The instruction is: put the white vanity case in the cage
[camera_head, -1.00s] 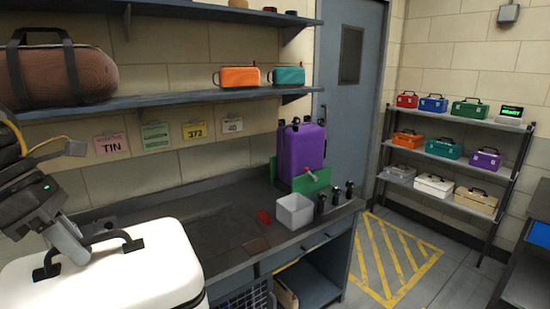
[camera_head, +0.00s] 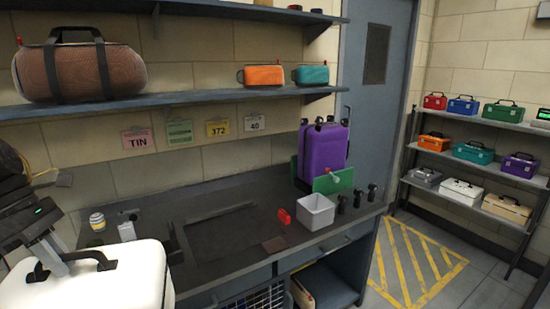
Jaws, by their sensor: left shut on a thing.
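The white vanity case (camera_head: 95,284) fills the lower left corner, with a dark handle (camera_head: 90,257) on its top. My left gripper (camera_head: 60,264) comes in from the left and is shut on this handle. The case is close to the camera, in front of the counter; its underside is out of frame. A wire-mesh cage front (camera_head: 264,299) shows under the counter at the bottom edge, mostly cut off. My right gripper is not in view.
The dark counter (camera_head: 160,207) holds a purple suitcase (camera_head: 327,147), a grey bin (camera_head: 315,213), a red item (camera_head: 284,216) and a small jar (camera_head: 97,221). An open cubby (camera_head: 325,285) is right of the cage. Yellow-striped floor (camera_head: 420,268) lies clear.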

